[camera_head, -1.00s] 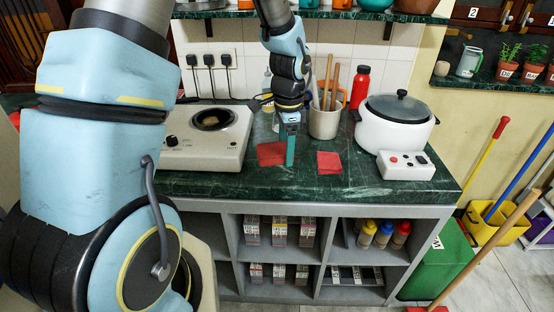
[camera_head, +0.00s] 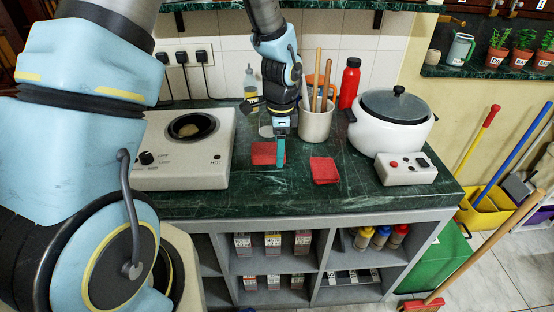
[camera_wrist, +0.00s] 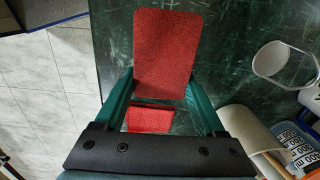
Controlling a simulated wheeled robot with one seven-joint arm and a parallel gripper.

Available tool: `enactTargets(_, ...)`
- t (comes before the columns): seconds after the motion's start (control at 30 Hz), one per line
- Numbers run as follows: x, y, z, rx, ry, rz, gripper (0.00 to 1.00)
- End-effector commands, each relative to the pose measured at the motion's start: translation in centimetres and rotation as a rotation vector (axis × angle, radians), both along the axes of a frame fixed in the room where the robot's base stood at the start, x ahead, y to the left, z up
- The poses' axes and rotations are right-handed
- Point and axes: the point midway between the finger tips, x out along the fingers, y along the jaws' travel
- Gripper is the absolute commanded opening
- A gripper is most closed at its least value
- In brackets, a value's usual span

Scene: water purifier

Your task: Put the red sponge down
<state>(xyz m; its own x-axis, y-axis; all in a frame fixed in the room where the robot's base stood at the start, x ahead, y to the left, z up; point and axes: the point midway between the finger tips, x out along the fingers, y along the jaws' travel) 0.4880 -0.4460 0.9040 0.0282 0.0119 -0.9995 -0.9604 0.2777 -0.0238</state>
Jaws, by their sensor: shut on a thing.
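My gripper (camera_head: 281,160) is above or at the green marble counter, between the stove and the white pot. Its teal fingers are shut on a red sponge (camera_head: 265,153) by its edges; the sponge juts out to the left of the fingers. In the wrist view the held sponge (camera_wrist: 167,45) reaches up beyond the fingertips (camera_wrist: 160,88). I cannot tell whether its underside touches the counter. A second red sponge-like piece (camera_head: 324,170) lies on the counter to the right, and shows between the fingers in the wrist view (camera_wrist: 150,119).
The stove (camera_head: 185,150) stands to the left. A utensil mug (camera_head: 316,123), a red bottle (camera_head: 349,84) and the white pot (camera_head: 390,128) stand to the right and behind. The switch box (camera_head: 406,169) is at the right. Counter in front of the sponges is bare.

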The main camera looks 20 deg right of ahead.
Motion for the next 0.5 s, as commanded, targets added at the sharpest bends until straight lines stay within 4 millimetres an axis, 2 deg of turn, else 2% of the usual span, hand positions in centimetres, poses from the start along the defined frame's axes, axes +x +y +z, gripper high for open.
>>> enactTargets(0.3, 0.0, 0.0, -3.7, 0.001, 0.002, 0.001, 0.00)
enactTargets(0.5, 0.0, 0.0, -4.5, -0.002, -0.002, 0.002, 0.00)
